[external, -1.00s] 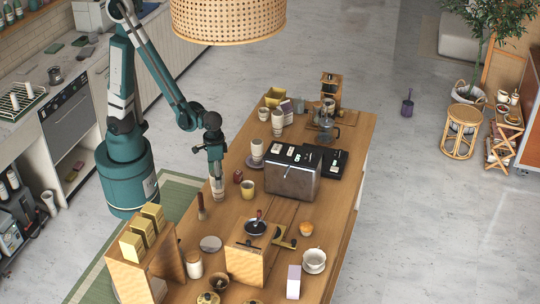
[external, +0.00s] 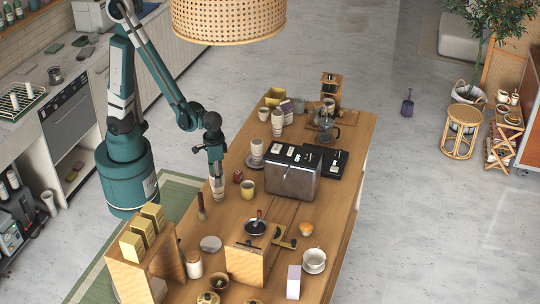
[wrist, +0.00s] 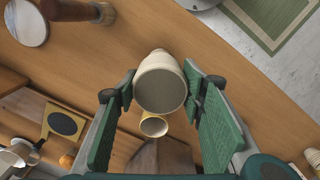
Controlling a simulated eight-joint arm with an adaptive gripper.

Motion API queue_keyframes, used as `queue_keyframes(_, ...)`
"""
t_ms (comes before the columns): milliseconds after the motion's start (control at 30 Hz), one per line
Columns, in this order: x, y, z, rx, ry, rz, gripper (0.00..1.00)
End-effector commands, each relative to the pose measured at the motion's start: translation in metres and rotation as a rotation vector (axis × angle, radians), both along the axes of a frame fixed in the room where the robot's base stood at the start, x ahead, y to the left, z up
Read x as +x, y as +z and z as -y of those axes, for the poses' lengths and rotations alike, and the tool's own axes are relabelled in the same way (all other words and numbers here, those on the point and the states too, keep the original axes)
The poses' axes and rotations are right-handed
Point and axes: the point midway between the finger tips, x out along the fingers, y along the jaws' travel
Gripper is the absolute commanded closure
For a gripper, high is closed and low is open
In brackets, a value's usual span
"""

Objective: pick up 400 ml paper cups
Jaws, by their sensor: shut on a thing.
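A stack of pale paper cups (external: 217,189) stands at the left edge of the wooden cart top in the external view. The same stack (wrist: 160,82) shows in the wrist view between my two green-padded fingers, its dark round end facing the camera. My gripper (external: 215,171) is over the stack and shut on it; it also shows in the wrist view (wrist: 163,90). I cannot tell whether the stack is clear of the top. Similar cup stacks stand farther back, one (external: 257,150) beside the toaster and one (external: 277,122) behind it.
A yellow cup (external: 248,188) is just right of the held stack and also shows in the wrist view (wrist: 153,126). A small dark red box (external: 238,176) is close by. The metal toaster (external: 290,176) stands to the right. A brush (external: 201,212) is at the left edge.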

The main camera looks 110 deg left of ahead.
Motion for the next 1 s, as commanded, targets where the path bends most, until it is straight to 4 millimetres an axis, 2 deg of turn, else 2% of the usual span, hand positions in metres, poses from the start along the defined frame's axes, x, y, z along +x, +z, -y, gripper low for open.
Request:
queue_keyframes(467, 0.000, 0.011, 0.000, 0.000, 0.000, 0.000, 0.81)
queue_keyframes(667, 0.000, 0.026, 0.000, 0.000, 0.000, 0.000, 0.81)
queue_keyframes(1000, 0.000, 0.064, 0.000, 0.000, 0.000, 0.000, 0.81)
